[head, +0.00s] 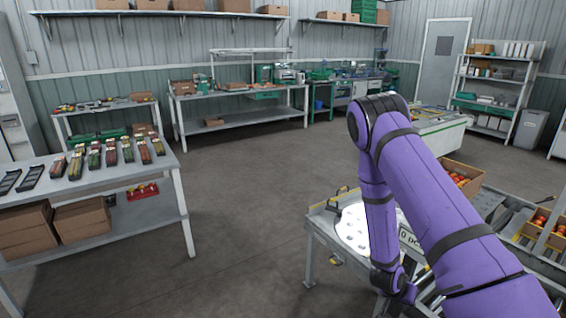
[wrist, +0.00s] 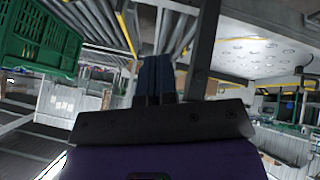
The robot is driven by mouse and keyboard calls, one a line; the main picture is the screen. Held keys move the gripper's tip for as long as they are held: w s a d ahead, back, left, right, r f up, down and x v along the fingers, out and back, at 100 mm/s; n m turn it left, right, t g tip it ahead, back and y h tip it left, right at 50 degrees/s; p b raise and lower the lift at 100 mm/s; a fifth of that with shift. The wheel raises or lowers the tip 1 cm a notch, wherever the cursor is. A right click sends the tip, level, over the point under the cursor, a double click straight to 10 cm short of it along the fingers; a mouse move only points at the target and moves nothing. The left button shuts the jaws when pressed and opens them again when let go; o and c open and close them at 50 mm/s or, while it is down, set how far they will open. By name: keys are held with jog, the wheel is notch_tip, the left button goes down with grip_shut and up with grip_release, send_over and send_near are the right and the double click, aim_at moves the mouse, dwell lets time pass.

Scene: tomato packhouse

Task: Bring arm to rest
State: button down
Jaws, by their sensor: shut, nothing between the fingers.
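My purple arm rises from the lower right of the head view, bends at the elbow, and hangs down in front of a work table. My gripper (wrist: 155,78) shows in the wrist view with its two dark fingers together and nothing between them. In the head view I cannot make out the fingers at the lower end of the arm.
A metal table with a pale round plate (head: 352,228) stands behind my forearm. Boxes of red tomatoes (head: 540,222) are at the right. A green crate (wrist: 40,42) is at the wrist view's left. The floor (head: 245,215) at centre-left is clear.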

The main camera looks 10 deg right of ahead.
jog(key=w+a+r+n+t+y, duration=0.1)
jog(key=w+a+r+y, duration=0.2)
jog(key=r, duration=0.5)
jog(key=w+a+r+t+y, duration=0.1)
jog(key=w+a+r, duration=0.35)
jog(key=r, duration=0.35)
jog(key=s+a+r+n+t+y, duration=0.1)
jog(key=a+r+n+y, duration=0.15)
jog(key=r, duration=0.55)
jog(key=s+a+r+n+t+y, duration=0.15)
jog(key=a+r, duration=0.25)
jog(key=r, duration=0.4)
jog(key=s+a+r+n, duration=0.2)
jog(key=s+a+r, duration=0.1)
jog(key=s+r, duration=0.8)
jog(key=s+r+n, duration=0.1)
jog(key=s+r, duration=0.3)
jog(key=s, duration=0.3)
jog(key=s+r+n+h, duration=0.1)
jog(key=s+r, duration=0.4)
jog(key=s, duration=0.2)
jog(key=shift+d+n, duration=0.2)
jog(key=shift+n, duration=0.2)
jog(key=shift+g, duration=0.25)
